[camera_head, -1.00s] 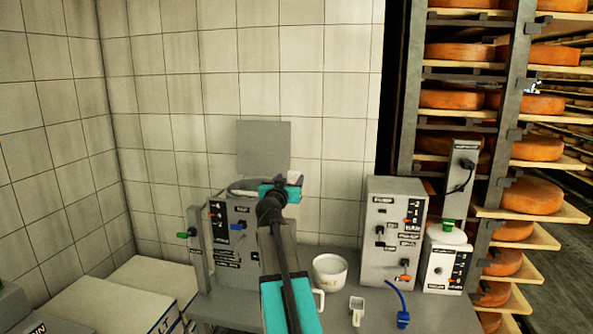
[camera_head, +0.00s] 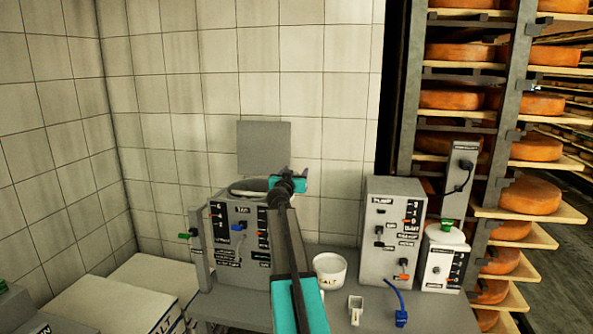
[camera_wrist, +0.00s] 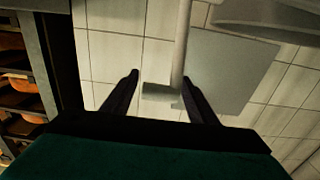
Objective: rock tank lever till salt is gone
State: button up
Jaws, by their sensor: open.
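The grey tank (camera_head: 232,258) stands on the bench with its flat lid (camera_head: 264,147) raised; the lid also shows in the wrist view (camera_wrist: 232,72). A green-tipped lever (camera_head: 187,235) sticks out at its left and a blue-tipped lever (camera_head: 238,226) is on its front panel. My gripper (camera_head: 301,176) is above the tank's right rear edge. In the wrist view my gripper (camera_wrist: 160,88) is open. A grey rod with a block end (camera_wrist: 162,95) shows between the fingers; I cannot tell whether they touch it. The tank's inside and any salt in it are hidden.
A white salt pot (camera_head: 329,267), a small scoop (camera_head: 356,308) and a blue-handled tool (camera_head: 401,318) are on the bench (camera_head: 450,315). A pump box (camera_head: 388,240) and a white dosing unit (camera_head: 440,265) stand at right. Cheese racks (camera_head: 508,100) rise behind them.

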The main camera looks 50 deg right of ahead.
jog(key=shift+x, duration=0.85)
grip_shut()
